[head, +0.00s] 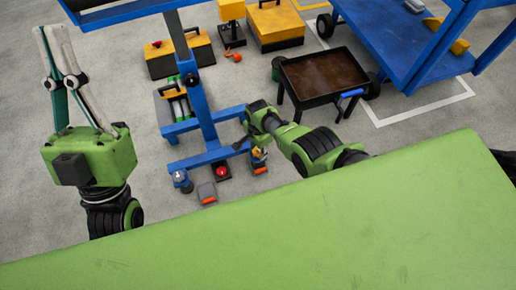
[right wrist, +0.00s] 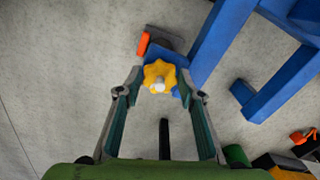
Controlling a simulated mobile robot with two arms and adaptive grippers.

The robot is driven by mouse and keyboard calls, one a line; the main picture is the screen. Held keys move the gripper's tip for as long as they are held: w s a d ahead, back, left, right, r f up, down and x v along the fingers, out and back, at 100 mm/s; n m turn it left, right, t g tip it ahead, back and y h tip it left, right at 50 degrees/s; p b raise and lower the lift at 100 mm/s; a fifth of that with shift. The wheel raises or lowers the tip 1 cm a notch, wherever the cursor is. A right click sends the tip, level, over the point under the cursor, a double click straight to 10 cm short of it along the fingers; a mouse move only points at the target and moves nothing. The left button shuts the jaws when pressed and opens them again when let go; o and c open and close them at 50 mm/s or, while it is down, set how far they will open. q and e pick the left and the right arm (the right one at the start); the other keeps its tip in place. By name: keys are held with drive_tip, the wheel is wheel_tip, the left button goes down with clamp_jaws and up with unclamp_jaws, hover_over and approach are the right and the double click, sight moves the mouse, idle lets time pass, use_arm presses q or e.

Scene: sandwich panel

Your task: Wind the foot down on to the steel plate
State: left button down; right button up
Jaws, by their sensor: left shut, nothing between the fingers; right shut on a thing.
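A yellow star-shaped knob (right wrist: 160,74) with a pale centre sits on a blue frame end, between the fingertips of my right gripper (right wrist: 159,80), which is shut on it. In the head view the right gripper (head: 251,150) reaches the knob (head: 258,152) from above. A grey plate with an orange end, possibly the steel plate, lies just beyond the knob in the right wrist view (right wrist: 165,39). The foot beneath the knob is hidden, so its contact with the plate cannot be told. My left gripper (head: 52,30) points up at the far left, shut and empty.
The blue frame (head: 205,120) stands on the grey floor. Near its base are a red button box (head: 222,171), another grey piece with an orange end (head: 207,192) and a small round object (head: 181,178). A black cart (head: 322,75) stands behind.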

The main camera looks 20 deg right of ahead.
sight(259, 151)
drive_tip(key=m, duration=0.6)
drive_tip(key=shift+d, duration=0.15)
drive_tip(key=shift+m, duration=0.3)
drive_tip(key=o, duration=1.1)
drive_tip(key=shift+r, duration=0.15)
drive_tip(key=shift+w+r, duration=0.1)
drive_tip(key=shift+r, duration=0.7)
wheel_tip(259, 151, up, 10)
